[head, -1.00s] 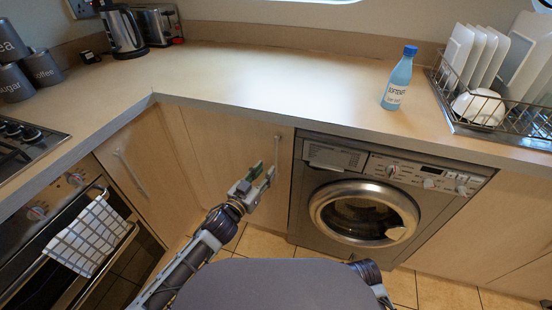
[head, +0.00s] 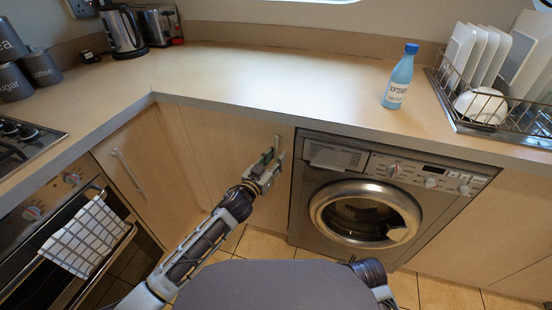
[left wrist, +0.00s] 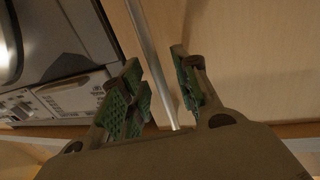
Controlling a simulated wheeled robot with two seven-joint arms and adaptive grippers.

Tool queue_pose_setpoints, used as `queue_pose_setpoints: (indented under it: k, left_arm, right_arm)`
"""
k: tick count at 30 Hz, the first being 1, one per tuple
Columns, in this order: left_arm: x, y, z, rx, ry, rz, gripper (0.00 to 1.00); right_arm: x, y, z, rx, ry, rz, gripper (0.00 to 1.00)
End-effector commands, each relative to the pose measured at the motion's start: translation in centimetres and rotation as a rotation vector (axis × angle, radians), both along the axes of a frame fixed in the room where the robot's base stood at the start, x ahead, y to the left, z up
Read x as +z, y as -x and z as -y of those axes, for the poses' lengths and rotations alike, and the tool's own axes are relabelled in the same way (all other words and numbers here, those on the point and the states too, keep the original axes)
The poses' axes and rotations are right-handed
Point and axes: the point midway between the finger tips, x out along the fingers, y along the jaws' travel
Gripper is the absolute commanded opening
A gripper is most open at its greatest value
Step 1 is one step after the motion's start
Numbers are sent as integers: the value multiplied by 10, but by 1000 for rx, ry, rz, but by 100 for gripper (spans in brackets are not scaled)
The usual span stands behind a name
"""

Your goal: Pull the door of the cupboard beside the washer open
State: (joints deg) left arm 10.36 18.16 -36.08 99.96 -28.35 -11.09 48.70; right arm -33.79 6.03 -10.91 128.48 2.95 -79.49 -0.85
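The light wood cupboard door (head: 218,135) is left of the washer (head: 330,240) and looks shut, flush under the worktop. Its upright bar handle (head: 277,140) is near the door's right edge. My left gripper (head: 273,155) is at this handle, partly covering it. In the left wrist view the handle (left wrist: 150,50) runs between the two green-padded fingers of the left gripper (left wrist: 156,72), with visible gaps on both sides. The gripper is open around the handle, not closed on it. My right gripper is out of view; only part of my right arm shows.
The worktop (head: 240,75) overhangs just above the handle. The washer front stands close right of the door. A corner cupboard with its own handle (head: 130,172) and an oven with a checked towel (head: 85,237) are at left. Tiled floor (head: 265,240) is free below.

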Motion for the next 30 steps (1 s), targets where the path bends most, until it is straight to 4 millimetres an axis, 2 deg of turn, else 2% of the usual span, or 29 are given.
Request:
queue_pose_setpoints:
  k: [6, 16, 17, 24, 30]
  left_arm:
    - [0, -7, 5, -1, 0, 0, 31]
    - [0, -8, 5, -1, 0, 0, 31]
    - [0, -8, 5, -1, 1, 0, 30]
    - [0, -8, 5, -1, 0, 0, 0]
    - [0, -8, 5, -1, 0, 0, 0]
  right_arm:
    - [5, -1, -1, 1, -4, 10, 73]
    - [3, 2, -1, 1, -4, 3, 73]
    - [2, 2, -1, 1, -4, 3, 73]
    - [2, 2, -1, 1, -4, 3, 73]
    - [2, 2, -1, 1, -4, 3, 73]
